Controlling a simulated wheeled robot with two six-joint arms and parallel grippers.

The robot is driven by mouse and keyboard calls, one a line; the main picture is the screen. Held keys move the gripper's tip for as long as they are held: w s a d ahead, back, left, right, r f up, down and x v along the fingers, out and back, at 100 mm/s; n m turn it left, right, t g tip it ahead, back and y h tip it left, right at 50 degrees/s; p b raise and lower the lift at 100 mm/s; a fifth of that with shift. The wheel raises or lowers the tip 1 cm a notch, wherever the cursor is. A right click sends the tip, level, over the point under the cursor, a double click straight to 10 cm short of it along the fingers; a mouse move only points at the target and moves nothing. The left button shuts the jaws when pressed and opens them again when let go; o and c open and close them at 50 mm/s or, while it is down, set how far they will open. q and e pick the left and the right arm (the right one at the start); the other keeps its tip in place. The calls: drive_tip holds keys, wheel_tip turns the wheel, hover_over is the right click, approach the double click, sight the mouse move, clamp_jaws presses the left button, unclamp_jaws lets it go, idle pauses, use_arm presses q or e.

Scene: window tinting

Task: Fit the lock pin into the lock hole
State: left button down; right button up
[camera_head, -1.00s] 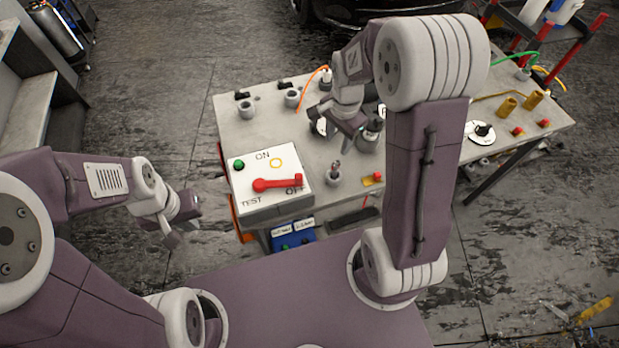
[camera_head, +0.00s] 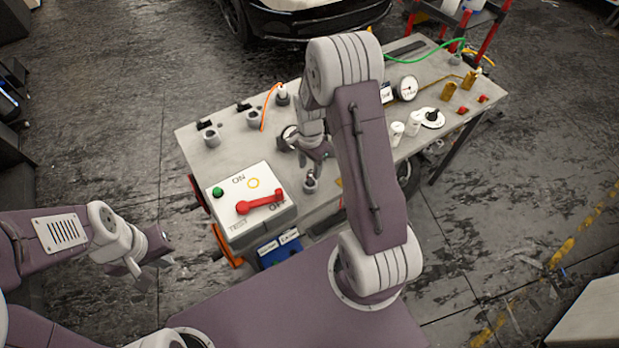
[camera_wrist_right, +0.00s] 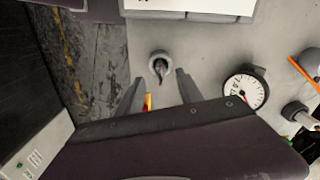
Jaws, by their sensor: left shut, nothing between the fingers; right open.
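A small dark upright pin, which looks like the lock pin (camera_head: 311,176), stands in a grey round holder (camera_head: 309,187) near the table's front edge. It also shows in the right wrist view (camera_wrist_right: 160,68). My right gripper (camera_head: 317,157) is open and empty, just behind and above the holder; in the wrist view the holder lies beyond and between its fingertips (camera_wrist_right: 157,83). My left gripper (camera_head: 152,270) is shut and empty, left of the table.
A round gauge (camera_wrist_right: 245,88) lies right of the right gripper in the wrist view.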

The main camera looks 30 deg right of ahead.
sight(310, 169)
drive_tip(key=f, duration=0.3)
drive_tip(key=shift+d+p, duration=0.2)
drive_tip(key=shift+p, duration=0.1)
drive_tip(key=shift+f, duration=0.35)
drive_tip(key=shift+w+a+f, duration=0.1)
drive_tip(key=shift+a, duration=0.1)
drive_tip(key=c, duration=0.3)
clamp_jaws()
